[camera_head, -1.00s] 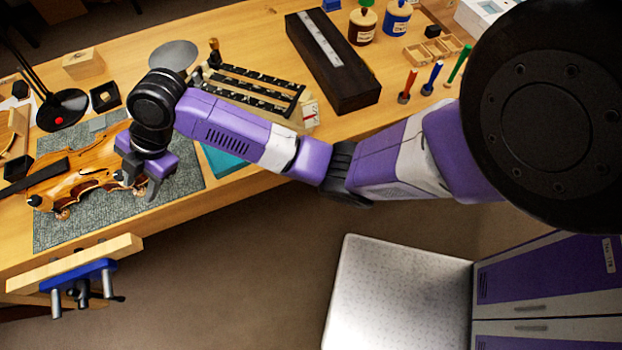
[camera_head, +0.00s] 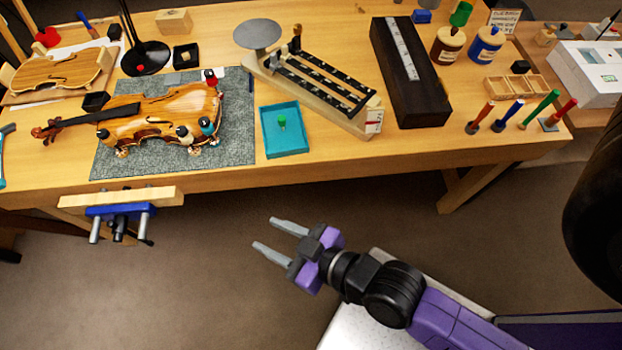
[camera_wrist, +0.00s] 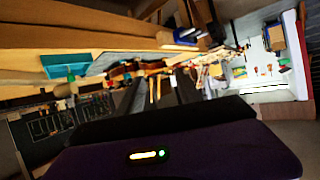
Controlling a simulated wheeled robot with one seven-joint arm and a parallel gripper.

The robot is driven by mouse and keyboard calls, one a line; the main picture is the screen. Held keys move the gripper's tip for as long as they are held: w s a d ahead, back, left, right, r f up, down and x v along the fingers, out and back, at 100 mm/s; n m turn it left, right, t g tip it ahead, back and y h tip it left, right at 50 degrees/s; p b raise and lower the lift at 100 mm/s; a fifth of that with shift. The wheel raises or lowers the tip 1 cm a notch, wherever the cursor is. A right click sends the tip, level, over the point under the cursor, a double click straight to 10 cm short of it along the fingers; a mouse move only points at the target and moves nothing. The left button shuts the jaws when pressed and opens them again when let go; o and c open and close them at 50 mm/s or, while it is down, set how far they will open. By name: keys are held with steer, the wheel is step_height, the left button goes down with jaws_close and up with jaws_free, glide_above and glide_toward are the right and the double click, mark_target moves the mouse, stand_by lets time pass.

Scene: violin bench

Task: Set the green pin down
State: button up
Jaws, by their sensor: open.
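The green pin (camera_head: 282,122) stands in the shallow teal tray (camera_head: 269,147) on the bench, right of the grey mat. The tray also shows at the left of the wrist view (camera_wrist: 62,60). My gripper (camera_head: 263,233) is open and empty. It is out over the floor in front of the bench, below and apart from the tray, with its fingers pointing left. No part of it touches the pin.
A violin (camera_head: 165,112) with several small clamps lies on the grey mat (camera_head: 235,150). A vise (camera_head: 120,210) juts from the bench front. A balance (camera_head: 315,85) stands behind the tray, and a dark long box (camera_head: 415,90) is to its right. Coloured sticks stand at the right.

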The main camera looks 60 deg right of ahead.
steer(key=s+d+r+t, duration=0.1)
steer(key=s+d+r, duration=0.2)
steer(key=s+r, duration=0.2)
steer(key=s+d+r, duration=0.3)
steer(key=s+r, duration=0.1)
steer(key=s, duration=0.3)
steer(key=shift+s+d+r+t, duration=0.25)
steer(key=shift+s+r+t, duration=0.05)
steer(key=shift+r+t, duration=0.1)
steer(key=shift+f, duration=0.1)
steer(key=shift+f+b, duration=0.55)
